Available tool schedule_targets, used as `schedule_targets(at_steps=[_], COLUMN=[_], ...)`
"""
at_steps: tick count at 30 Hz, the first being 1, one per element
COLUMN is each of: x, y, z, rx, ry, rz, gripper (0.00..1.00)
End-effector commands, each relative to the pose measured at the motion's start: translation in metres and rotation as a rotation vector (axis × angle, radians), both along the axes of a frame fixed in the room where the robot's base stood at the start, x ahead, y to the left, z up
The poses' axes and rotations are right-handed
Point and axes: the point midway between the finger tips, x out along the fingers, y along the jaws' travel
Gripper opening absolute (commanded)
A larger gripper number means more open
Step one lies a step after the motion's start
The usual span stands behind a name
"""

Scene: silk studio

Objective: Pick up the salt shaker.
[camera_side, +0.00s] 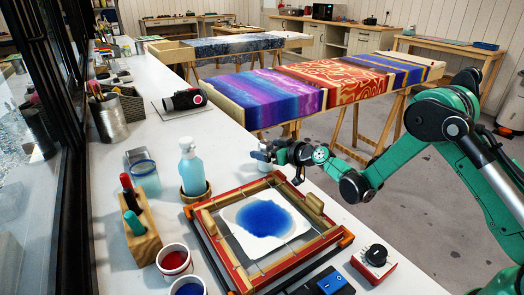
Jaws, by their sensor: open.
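A small pale container (263,169), which looks like the salt shaker, stands on the white table just behind the silk frame. Its upper part is partly hidden by my gripper (262,156). My gripper comes in from the right, low over the table, with its fingertips at the container's top. It is open. I cannot tell whether the fingers touch the container.
The wooden frame with a blue-dyed silk (318,238) lies just in front. A glass jar (145,178), a wooden marker block (140,228) and dye cups (174,262) are further left. The table's right edge runs close by.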

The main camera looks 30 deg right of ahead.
Motion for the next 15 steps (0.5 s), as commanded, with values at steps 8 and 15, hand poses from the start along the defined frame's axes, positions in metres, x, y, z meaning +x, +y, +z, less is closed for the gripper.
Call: schedule_targets(at_steps=[8,15], x=[0.0143,0.0141], y=[0.0036,0.0034], z=[-0.0044,-0.0043], rx=[0.0,0.0], ry=[0.001,0.001], rz=[0.001,0.001], gripper=[0.94,0.68])
